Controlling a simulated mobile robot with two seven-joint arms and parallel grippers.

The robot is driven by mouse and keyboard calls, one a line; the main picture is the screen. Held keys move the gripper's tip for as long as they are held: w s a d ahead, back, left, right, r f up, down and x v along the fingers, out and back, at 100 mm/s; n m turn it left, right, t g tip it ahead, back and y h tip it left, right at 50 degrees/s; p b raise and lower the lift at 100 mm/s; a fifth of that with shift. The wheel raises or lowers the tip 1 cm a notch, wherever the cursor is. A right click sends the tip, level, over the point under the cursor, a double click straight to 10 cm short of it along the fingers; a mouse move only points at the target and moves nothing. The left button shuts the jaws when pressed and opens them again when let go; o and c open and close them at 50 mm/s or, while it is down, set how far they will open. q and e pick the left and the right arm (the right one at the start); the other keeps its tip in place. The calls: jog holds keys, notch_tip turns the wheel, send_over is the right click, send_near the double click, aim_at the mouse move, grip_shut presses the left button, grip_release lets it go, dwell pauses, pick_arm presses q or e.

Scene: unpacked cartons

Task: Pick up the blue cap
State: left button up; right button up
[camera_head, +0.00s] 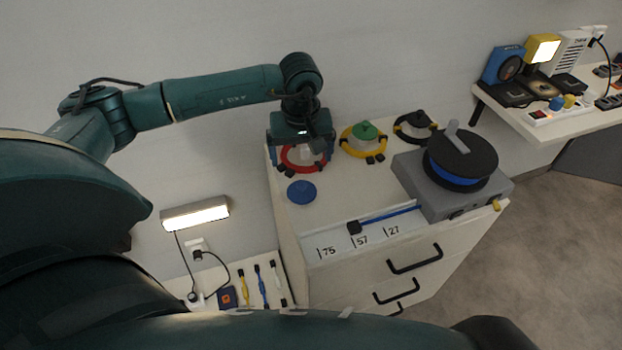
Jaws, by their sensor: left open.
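The blue cap (301,192) is a flat round disc lying on the white cabinet top, near its left edge. My left gripper (304,158) points down just behind the cap, over a red ring (316,167) on the same top. It is open, and the gap between its fingers is partly hidden by its own body. The gripper and the blue cap are apart. My right gripper does not show.
A yellow ring with a green cap (364,130) and a black ring (414,128) stand right of the gripper. A grey machine with a black disc (460,157) fills the cabinet's right side. A lit lamp (195,213) is on the wall.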

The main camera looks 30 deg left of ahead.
aim_at(302, 184)
pick_arm(q)
jog(key=f, duration=0.7)
jog(key=shift+w+a+f+p, duration=0.2)
jog(key=shift+a+p, duration=0.1)
jog(key=shift+w+a+f+p, duration=0.1)
jog(key=shift+w+f+p, duration=0.1)
jog(key=shift+f, duration=0.65)
jog(key=shift+w+a+f+p, duration=0.1)
jog(key=shift+w+f, duration=0.05)
jog(key=shift+f, duration=0.75)
jog(key=shift+w+a+f+p, duration=0.1)
jog(key=shift+w+f, duration=0.1)
jog(key=shift+f, duration=0.65)
jog(key=shift+c, duration=0.3)
jog(key=c, duration=1.1)
